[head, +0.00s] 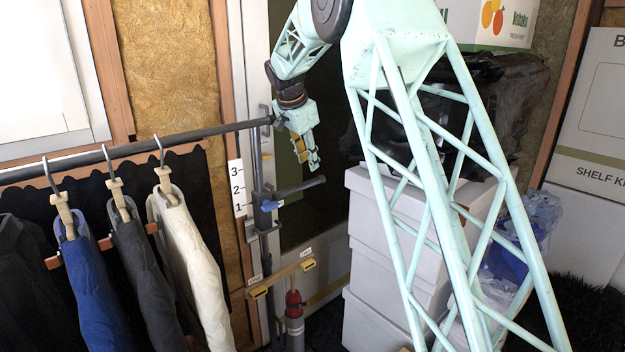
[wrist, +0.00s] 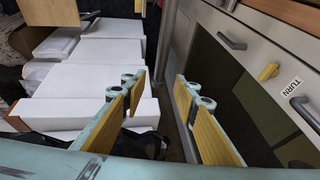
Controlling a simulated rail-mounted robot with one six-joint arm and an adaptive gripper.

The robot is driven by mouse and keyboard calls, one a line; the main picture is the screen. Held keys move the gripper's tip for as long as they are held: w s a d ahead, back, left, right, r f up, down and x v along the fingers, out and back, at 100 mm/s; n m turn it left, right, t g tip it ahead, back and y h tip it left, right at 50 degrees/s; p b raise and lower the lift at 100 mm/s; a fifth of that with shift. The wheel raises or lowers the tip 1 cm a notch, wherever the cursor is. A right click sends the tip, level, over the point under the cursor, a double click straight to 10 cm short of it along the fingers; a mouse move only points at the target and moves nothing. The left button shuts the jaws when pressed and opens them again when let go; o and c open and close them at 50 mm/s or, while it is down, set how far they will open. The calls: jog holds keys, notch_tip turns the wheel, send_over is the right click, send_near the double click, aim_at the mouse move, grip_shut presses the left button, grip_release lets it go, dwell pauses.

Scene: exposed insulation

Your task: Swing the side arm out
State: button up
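The side arm (head: 300,187) is a short dark grey bar. It sticks out to the right, tilted slightly up, from a dark upright post (head: 262,170) with a blue collar (head: 269,205). My gripper (head: 311,158) hangs from my mint-green arm just above the side arm and appears apart from it. In the wrist view my gripper (wrist: 160,88) is open, its two yellow-padded fingers well apart with nothing held between them. A grey upright bar shows beyond the gap there; I cannot tell which part of the rack it is.
A clothes rail (head: 130,146) with several hanging garments (head: 195,265) runs left from the post. A yellow-ended bar (head: 282,277) and a red-topped bottle (head: 294,305) are below. White boxes (head: 385,240) stand at right. A "TURN" label (wrist: 291,87) sits by handles on a panel.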

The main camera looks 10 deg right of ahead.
aim_at(312, 180)
jog(key=x, duration=0.9)
jog(key=shift+w+d+f, duration=0.15)
jog(key=shift+w+f, duration=0.05)
jog(key=shift+f, duration=0.15)
grip_shut()
